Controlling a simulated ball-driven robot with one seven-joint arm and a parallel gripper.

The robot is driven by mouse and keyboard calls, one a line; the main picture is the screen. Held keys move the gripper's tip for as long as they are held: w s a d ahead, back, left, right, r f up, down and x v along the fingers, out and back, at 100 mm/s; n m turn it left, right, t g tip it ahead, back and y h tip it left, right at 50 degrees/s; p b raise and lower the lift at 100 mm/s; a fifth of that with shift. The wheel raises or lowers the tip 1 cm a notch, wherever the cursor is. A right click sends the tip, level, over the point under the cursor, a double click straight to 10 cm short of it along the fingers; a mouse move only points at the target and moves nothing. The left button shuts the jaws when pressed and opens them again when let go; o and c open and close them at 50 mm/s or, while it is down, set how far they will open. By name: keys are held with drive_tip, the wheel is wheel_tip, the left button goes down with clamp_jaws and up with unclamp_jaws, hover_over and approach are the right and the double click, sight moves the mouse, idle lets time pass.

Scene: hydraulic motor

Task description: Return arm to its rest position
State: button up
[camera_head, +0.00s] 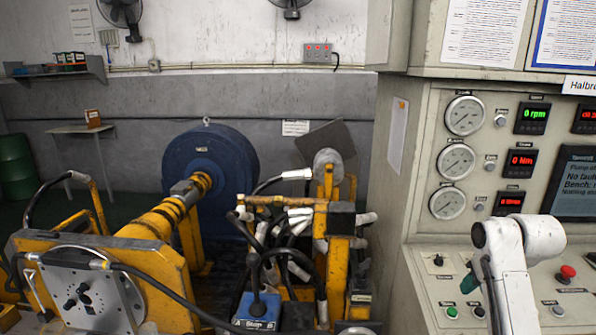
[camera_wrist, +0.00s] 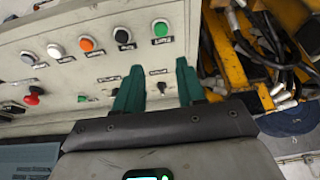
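My gripper (camera_wrist: 157,66) shows in the wrist view as two green fingers standing apart. It is open, with nothing held between the fingers. It is over the sloped control panel (camera_wrist: 110,62), and a small black rotary switch (camera_wrist: 162,88) appears between the fingers. I cannot tell whether the fingers touch the panel. In the head view, my white arm (camera_head: 512,265) is bent low over the panel at the right. A bit of a green finger (camera_head: 468,284) shows left of the arm; the rest of the gripper is hidden behind it.
The control cabinet (camera_head: 420,200) has gauges and red and green displays. Its panel carries a red mushroom button (camera_head: 567,272), a green button (camera_head: 451,311) and other knobs close to my arm. A yellow-framed hydraulic rig with hoses (camera_head: 295,235) and a blue motor (camera_head: 215,160) stand left.

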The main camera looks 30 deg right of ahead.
drive_tip(key=s+a+f+n+g+y+b, duration=0.1)
drive_tip(key=s+a+f, duration=0.1)
drive_tip(key=a+f, duration=0.8)
drive_tip(key=s+a+f+n+y+b, duration=0.1)
drive_tip(key=s+a+f+b, duration=0.1)
drive_tip(key=a+f, duration=0.85)
drive_tip(key=s+a+f+n+g+b, duration=0.1)
drive_tip(key=s+a+f, duration=0.1)
drive_tip(key=s+a, duration=0.4)
drive_tip(key=s+a+f+n+g+b, duration=0.1)
drive_tip(key=s+a+f+n, duration=0.1)
drive_tip(key=s+a, duration=0.5)
drive_tip(key=s+f, duration=0.1)
drive_tip(key=s, duration=0.3)
